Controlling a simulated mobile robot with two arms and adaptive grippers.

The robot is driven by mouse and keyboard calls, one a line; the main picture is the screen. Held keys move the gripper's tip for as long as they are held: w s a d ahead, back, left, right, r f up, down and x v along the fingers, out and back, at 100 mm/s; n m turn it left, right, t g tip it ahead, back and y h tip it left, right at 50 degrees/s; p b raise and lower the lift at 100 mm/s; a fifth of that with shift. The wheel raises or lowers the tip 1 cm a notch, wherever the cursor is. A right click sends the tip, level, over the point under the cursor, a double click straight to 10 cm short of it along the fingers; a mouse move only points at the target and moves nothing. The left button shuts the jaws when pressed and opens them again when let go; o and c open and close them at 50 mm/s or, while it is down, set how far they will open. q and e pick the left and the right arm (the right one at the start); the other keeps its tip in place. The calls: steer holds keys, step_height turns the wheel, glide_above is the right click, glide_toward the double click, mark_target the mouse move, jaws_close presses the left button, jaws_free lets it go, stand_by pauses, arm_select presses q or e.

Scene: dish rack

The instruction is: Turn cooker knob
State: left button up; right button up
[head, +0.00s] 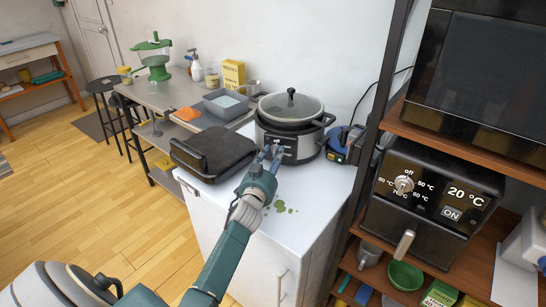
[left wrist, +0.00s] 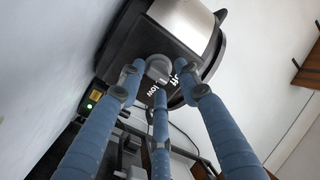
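The slow cooker (head: 285,142), dark with a silver front and a glass lid, stands on the white cabinet top. In the head view my fingers hide most of the knob. My left gripper (head: 271,153) is at the cooker's front. In the left wrist view its three blue fingers (left wrist: 160,82) are spread around the knob, with panel showing between knob and right finger. I cannot tell whether any finger touches it. My right gripper is in neither view.
A black grill (head: 212,150) sits left of the cooker, and a blue-and-black device (head: 345,143) right of it. Green spots (head: 280,207) mark the white top (head: 315,190) in front. A shelf with an air fryer (head: 432,190) stands at the right.

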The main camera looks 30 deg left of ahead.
arm_select(q)
steer(key=shift+s+f, duration=0.1)
steer(key=shift+f, duration=0.05)
steer(key=shift+p+v, duration=0.45)
steer(key=shift+v, duration=0.5)
steer(key=shift+s+d, duration=0.1)
steer(key=shift+s, duration=0.15)
steer(key=p+v, duration=0.2)
steer(key=v, duration=0.3)
steer(key=shift+s, duration=0.25)
